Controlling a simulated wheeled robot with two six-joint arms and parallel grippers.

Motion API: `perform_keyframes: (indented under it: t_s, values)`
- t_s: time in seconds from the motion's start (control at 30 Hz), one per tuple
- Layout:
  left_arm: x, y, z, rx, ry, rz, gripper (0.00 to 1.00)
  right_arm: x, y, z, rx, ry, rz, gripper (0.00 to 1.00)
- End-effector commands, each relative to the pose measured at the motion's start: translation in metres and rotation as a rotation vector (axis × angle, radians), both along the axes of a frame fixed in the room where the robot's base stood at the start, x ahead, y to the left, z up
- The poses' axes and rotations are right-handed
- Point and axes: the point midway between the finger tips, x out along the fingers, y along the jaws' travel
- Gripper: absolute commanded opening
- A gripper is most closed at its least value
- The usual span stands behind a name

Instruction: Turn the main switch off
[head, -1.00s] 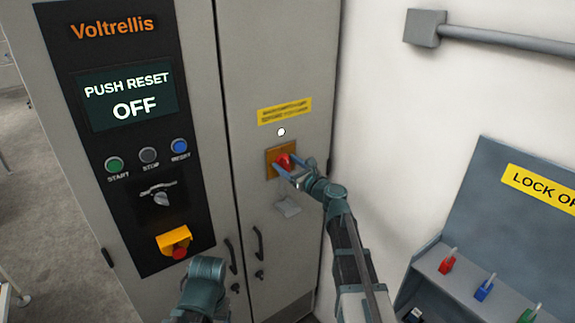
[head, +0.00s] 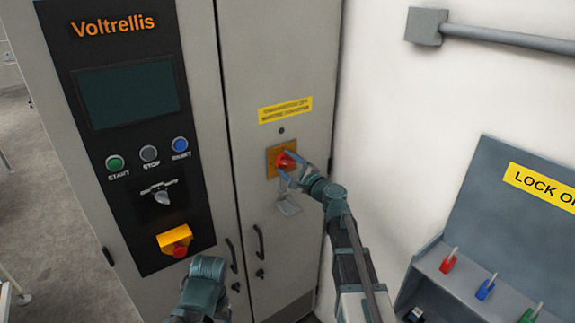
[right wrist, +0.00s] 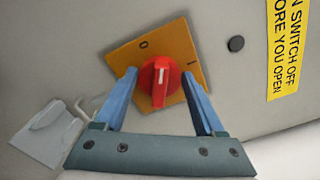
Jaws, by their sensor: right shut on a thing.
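The main switch is a red rotary knob (head: 286,160) on an orange plate (head: 271,165) on the grey cabinet's right door. In the right wrist view the red knob (right wrist: 160,84) has its white mark pointing up in the picture, near the 0; the I is at the plate's right. My right gripper (head: 290,171) is at the knob, its blue fingers on either side of it and shut on it; the fingers also show in the right wrist view (right wrist: 160,92). Only a teal part of my left arm shows at the bottom; its gripper is not visible.
The control panel has a dark screen (head: 128,95), START, STOP and RESET buttons, and a red emergency button (head: 180,251) on yellow. A dark round lamp (head: 281,130) is above the switch, a grey hasp (head: 289,205) below. A lockout station (head: 500,190) stands at right.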

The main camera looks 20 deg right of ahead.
Motion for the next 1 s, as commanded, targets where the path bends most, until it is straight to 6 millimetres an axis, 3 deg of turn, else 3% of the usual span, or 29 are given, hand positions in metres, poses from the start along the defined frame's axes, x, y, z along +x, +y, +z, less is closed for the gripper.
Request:
perform_keyframes:
  t_s: [0.5,1.0]
  values:
    - [0.0,0.0,-0.0024,0.0,0.0,0.0,0.71,-0.0006,0.0013,-0.0027,-0.371,-0.134,0.001,0.16]
    - [0.0,0.0,-0.0031,0.0,0.0,0.0,0.71,-0.0009,0.0015,-0.0033,-0.49,-0.177,0.002,0.16]
